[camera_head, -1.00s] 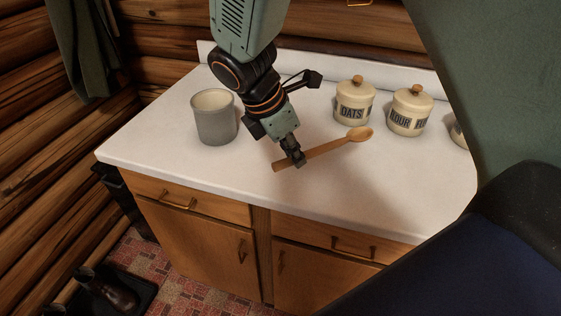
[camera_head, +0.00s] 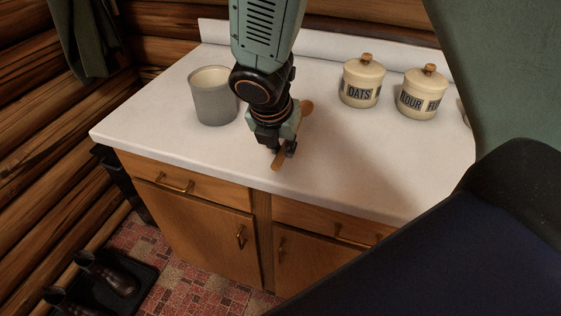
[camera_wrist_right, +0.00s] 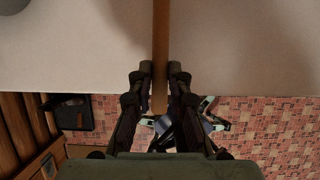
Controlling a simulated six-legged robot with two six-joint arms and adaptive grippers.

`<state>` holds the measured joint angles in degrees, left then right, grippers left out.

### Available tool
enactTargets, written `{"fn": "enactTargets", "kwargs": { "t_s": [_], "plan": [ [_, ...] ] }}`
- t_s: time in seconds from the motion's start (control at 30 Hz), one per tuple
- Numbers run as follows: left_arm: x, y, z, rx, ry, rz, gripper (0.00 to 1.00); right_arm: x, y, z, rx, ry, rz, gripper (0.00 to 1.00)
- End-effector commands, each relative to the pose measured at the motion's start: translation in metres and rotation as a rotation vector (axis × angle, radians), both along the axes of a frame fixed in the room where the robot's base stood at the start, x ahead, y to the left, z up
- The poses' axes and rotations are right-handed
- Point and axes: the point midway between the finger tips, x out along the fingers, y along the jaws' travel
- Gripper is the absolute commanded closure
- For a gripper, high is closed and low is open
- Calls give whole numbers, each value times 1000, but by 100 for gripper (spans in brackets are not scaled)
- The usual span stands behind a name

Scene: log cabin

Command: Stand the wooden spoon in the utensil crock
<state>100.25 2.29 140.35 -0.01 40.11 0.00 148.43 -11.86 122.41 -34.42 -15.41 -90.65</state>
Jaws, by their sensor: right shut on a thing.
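The wooden spoon shows in the head view (camera_head: 278,162) with its handle end toward the counter's front edge and its bowl end partly hidden behind my right gripper (camera_head: 284,151). My right gripper is shut on the spoon's handle; in the right wrist view the handle (camera_wrist_right: 160,45) runs between the two fingers (camera_wrist_right: 160,75). Whether the spoon touches the counter I cannot tell. The grey utensil crock (camera_head: 215,100) stands upright on the counter, left of my right gripper, with its pale inside showing and no utensil visible in it. My left gripper is not in view.
The white counter (camera_head: 355,165) is clear in the middle. Cream canisters marked OATS (camera_head: 361,84) and FLOUR (camera_head: 421,95) stand at the back right. A log wall is at the left, and boots on a black tray (camera_head: 140,277) lie on the floor.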

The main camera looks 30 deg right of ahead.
Motion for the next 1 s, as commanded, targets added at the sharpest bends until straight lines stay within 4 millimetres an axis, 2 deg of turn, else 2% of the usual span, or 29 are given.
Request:
{"fn": "enactTargets", "kwargs": {
  "t_s": [0.23, 0.5, 0.93, 0.97, 1.0],
  "plan": [
    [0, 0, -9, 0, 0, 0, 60, 1, 0, -13, 0, 0, 1, 100],
    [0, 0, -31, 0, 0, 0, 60, 1, 0, -43, 1, 0, 1, 100],
    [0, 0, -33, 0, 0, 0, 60, 1, 0, -47, 1, -1, -1, 100],
    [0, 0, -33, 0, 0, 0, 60, 1, 0, -47, 2, 0, -1, 82],
    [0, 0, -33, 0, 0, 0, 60, 1, 0, -46, 1, -1, -1, 78]
  ]
}}
